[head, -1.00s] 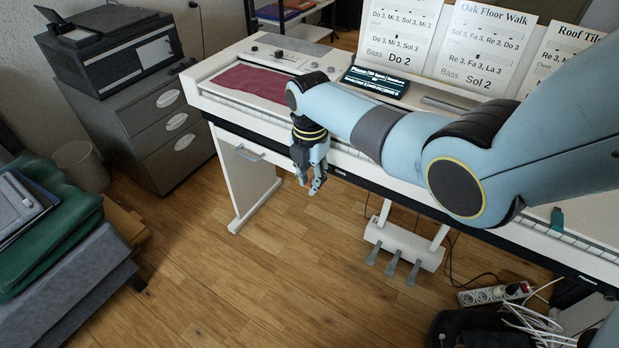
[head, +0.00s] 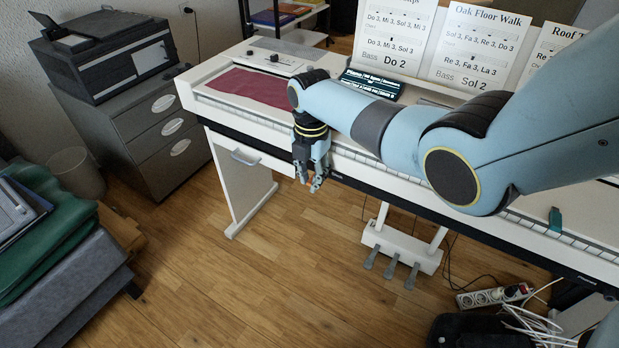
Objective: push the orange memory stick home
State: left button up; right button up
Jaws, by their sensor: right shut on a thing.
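My right gripper (head: 312,187) hangs pointing down just in front of the front edge of the digital piano (head: 225,105), left of its middle. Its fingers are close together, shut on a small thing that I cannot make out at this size. No orange shows at the fingertips, so the orange memory stick is not distinguishable here. No socket for the stick can be made out either. My right arm crosses the picture from the right and covers part of the keys. My left gripper is not in view.
A dark red cloth (head: 255,86) lies on the piano's left top, and sheet music (head: 475,47) stands behind. A drawer cabinet (head: 150,130) is at the left. A pedal unit (head: 402,245) and a power strip (head: 492,297) are below.

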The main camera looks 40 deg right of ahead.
jog(key=shift+d, duration=0.15)
jog(key=o, duration=0.8)
jog(key=shift+r, duration=0.1)
notch_tip(320, 180, up, 5)
jog(key=p, duration=0.5)
